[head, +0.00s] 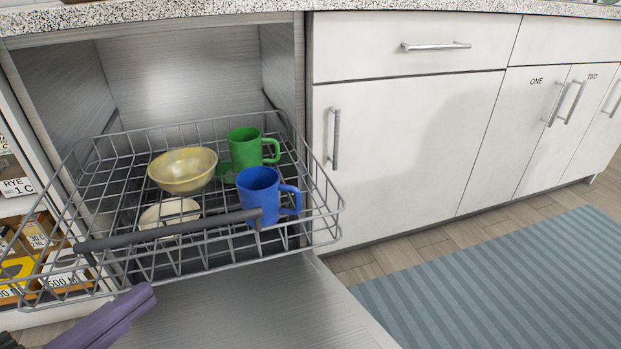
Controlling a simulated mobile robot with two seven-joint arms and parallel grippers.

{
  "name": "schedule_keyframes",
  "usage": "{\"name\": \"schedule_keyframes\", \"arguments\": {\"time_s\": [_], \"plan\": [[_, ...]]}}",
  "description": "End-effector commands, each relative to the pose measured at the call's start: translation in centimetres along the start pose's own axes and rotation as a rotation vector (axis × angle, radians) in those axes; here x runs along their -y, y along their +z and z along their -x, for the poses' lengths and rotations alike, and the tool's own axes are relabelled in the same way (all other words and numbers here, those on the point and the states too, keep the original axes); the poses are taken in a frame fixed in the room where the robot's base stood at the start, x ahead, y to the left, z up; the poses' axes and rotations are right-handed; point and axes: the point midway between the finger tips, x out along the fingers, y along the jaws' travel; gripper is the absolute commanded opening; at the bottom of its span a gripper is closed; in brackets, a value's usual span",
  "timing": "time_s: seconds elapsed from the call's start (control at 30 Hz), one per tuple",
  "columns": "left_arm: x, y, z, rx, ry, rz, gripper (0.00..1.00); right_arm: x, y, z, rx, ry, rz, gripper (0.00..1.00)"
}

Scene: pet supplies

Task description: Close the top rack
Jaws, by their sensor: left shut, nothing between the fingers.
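The top rack (170,233) is a grey wire basket. It is pulled out of the open dishwasher (170,70), with its dark handle bar along the front. It holds a yellow bowl (183,168), a green mug (243,148) and a blue mug (258,190). A pale round dish (168,214) shows among the wires; I cannot tell which level it is on. My left gripper (142,299), purple, is shut and empty at the lower left. It appears just in front of and below the rack's front, apart from the handle. My right gripper is not in view.
The lowered dishwasher door (250,310) lies beneath the rack. White cabinets (405,150) stand to the right, and open shelves with labelled boxes (40,232) to the left. A striped blue rug (520,270) covers the floor at right. A speckled counter (220,10) runs above.

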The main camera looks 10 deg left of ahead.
Motion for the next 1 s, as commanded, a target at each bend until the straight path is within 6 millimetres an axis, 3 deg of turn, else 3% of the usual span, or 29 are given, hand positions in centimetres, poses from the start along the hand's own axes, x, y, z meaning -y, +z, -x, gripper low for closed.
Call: {"name": "schedule_keyframes", "arguments": {"time_s": [0.13,0.27,0.67,1.0], "plan": [[0.1,-0.4,-0.1,-0.036,-0.021,-0.042,0.0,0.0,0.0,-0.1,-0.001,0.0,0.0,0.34],[0.1,-0.4,-1.6,-0.038,-0.025,-0.042,0.0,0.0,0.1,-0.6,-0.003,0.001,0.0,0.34],[0.2,-0.7,-10.0,-0.037,-0.025,-0.038,0.0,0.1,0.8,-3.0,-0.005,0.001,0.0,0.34],[0.4,1.9,-12.5,-0.035,-0.022,-0.038,0.0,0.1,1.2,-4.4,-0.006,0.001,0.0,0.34]]}}
